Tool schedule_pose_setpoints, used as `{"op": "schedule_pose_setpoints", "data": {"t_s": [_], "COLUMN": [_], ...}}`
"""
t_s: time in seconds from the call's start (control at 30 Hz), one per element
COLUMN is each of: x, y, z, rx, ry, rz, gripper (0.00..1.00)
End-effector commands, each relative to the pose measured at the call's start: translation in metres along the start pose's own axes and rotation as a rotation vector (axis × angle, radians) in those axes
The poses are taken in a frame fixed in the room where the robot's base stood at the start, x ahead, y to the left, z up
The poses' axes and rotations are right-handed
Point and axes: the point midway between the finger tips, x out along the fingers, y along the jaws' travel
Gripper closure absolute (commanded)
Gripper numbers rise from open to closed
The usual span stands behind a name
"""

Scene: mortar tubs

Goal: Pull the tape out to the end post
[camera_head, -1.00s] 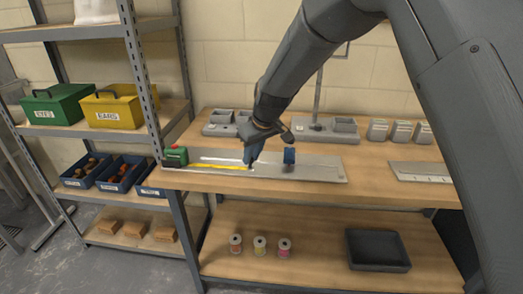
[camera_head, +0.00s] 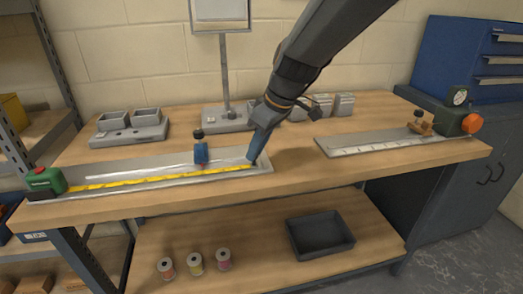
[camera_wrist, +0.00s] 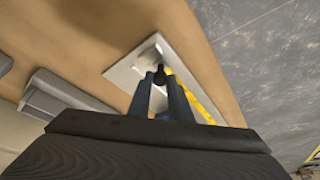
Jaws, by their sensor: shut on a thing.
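A green tape measure case (camera_head: 45,182) sits at the left end of a long pale board (camera_head: 110,168) on the bench. Its yellow tape (camera_head: 150,181) runs out along the board to the board's right end. My gripper (camera_head: 251,164) is at that right end, pointing down, with its blue fingers shut on the tape's free end. In the wrist view, the tape (camera_wrist: 194,98) runs off beside the fingers, and a small dark piece (camera_wrist: 160,76) lies between the fingertips. A pale upright shape beyond them may be the end post; the fingers partly hide this area.
A blue clamp-like piece (camera_head: 201,152) stands on the board, behind the tape. A second board (camera_head: 370,143) with markings lies to the right across a bare stretch of bench. Grey bins (camera_head: 145,118) and a stand (camera_head: 226,75) are behind. A dark tray (camera_head: 320,234) is on the lower shelf.

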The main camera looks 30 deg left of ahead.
Motion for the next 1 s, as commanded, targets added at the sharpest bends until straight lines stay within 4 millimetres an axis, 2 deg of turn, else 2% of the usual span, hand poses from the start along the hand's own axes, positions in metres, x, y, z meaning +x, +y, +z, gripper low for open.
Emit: {"op": "schedule_pose_setpoints", "data": {"t_s": [0.47,0.5,0.53,0.83,1.0], "x": [-0.001,-0.001,-0.001,-0.001,-0.016], "y": [0.0,0.0,0.001,0.0,0.001], "z": [0.0,0.0,0.0,0.0,-0.001], "rx": [-0.01,-0.01,-0.009,-0.009,-0.009], "ry": [0.0,0.0,0.0,0.0,0.002], "rz": [-0.003,-0.003,-0.003,-0.003,-0.001], "gripper": [1.0,0.79,0.74,0.74,0.74]}}
